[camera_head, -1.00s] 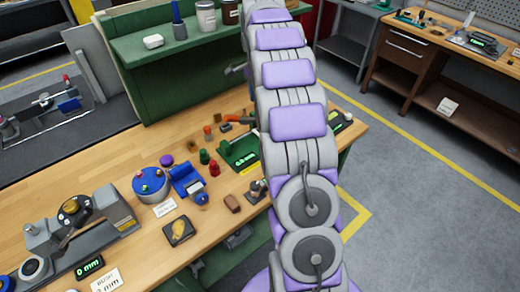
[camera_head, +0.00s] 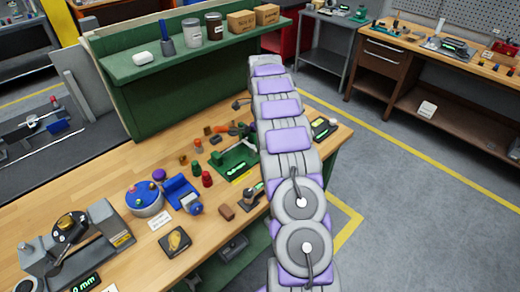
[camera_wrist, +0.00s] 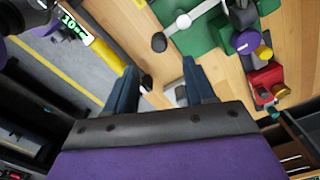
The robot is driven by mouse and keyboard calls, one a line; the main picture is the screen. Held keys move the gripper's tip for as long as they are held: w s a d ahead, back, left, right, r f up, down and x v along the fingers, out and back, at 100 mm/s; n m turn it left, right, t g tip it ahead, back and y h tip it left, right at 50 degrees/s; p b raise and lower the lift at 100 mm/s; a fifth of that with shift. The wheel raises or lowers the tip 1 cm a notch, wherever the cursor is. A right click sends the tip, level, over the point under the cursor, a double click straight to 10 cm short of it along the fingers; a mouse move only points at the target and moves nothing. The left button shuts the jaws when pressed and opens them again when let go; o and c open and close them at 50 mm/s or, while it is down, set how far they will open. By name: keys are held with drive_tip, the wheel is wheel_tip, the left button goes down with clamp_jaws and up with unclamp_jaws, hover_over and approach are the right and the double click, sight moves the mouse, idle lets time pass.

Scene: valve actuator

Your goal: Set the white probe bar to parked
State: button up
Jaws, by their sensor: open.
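In the wrist view a white bar (camera_wrist: 186,20) with a black ball at its end lies across a green base plate (camera_wrist: 200,38). It looks like the probe bar. My gripper (camera_wrist: 160,78) is open and empty in the wrist view, its two dark blue fingers pointing toward the bench top, with the bar beyond the fingertips and apart from them. In the head view the green fixture (camera_head: 236,161) stands on the wooden bench beside my arm.
Close to the fixture are red and green knobs (camera_head: 207,179), a blue device (camera_head: 182,190) and a brown block (camera_head: 227,212). A lit readout (camera_wrist: 74,26) shows at the wrist view's upper left. A green shelf (camera_head: 180,55) rises behind the bench.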

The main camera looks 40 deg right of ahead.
wheel_tip(320, 180, down, 10)
drive_tip(key=shift+a+r+b, duration=0.15)
drive_tip(key=shift+r+b, duration=0.1)
drive_tip(key=shift+b, duration=0.2)
drive_tip(key=shift+d+f, duration=0.2)
drive_tip(key=shift+f, duration=0.1)
drive_tip(key=shift+d, duration=0.1)
drive_tip(key=shift+c, duration=0.4)
clamp_jaws()
